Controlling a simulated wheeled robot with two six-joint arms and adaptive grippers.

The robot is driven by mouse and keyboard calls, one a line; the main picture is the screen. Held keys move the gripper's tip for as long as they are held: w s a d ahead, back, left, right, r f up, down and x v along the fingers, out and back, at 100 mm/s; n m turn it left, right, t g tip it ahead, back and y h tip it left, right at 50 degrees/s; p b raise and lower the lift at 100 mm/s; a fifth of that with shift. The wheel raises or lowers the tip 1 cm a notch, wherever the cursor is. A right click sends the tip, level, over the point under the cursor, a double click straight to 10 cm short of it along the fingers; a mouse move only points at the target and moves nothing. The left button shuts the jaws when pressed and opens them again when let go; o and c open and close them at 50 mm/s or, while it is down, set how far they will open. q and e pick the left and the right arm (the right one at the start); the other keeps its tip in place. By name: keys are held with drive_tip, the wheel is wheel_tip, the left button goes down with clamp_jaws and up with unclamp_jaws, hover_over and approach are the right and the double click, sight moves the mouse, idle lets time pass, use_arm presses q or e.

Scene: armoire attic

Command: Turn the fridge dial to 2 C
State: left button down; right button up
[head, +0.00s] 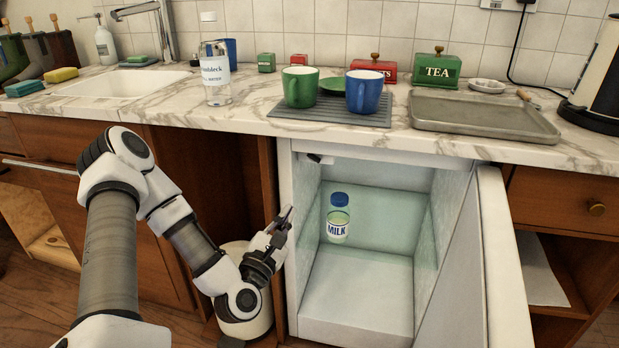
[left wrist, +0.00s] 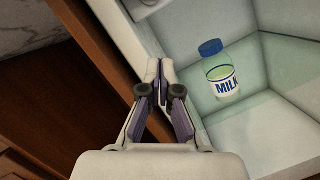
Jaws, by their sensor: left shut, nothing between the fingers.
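The small fridge stands open under the counter, its white side wall (head: 291,230) to the left and its door (head: 497,265) swung out to the right. A small dark and white part at the upper left inside the fridge (head: 320,159) may be the dial; its markings cannot be read. It also seems to show at the top edge of the left wrist view (left wrist: 146,3). My left gripper (head: 287,214) is shut and empty, by the fridge's left front edge, below and left of that part. In the left wrist view its fingertips (left wrist: 160,68) are together beside the fridge edge.
A milk bottle (head: 338,218) with a blue cap stands inside the fridge. The counter (head: 250,118) above holds mugs, tins, a tray (head: 485,118) and a glass bottle (head: 216,75). The fridge's front opening is clear.

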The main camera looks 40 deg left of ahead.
sight(314, 157)
use_arm(q)
drive_tip(key=w+a+r+b, duration=0.1)
drive_tip(key=w+a+r, duration=0.1)
drive_tip(key=w+r, duration=0.3)
drive_tip(key=w, duration=0.4)
drive_tip(key=shift+w+r+n+b, duration=0.3)
drive_tip(key=shift+w+r+b, duration=0.1)
use_arm(e)
drive_tip(key=shift+f, duration=0.9)
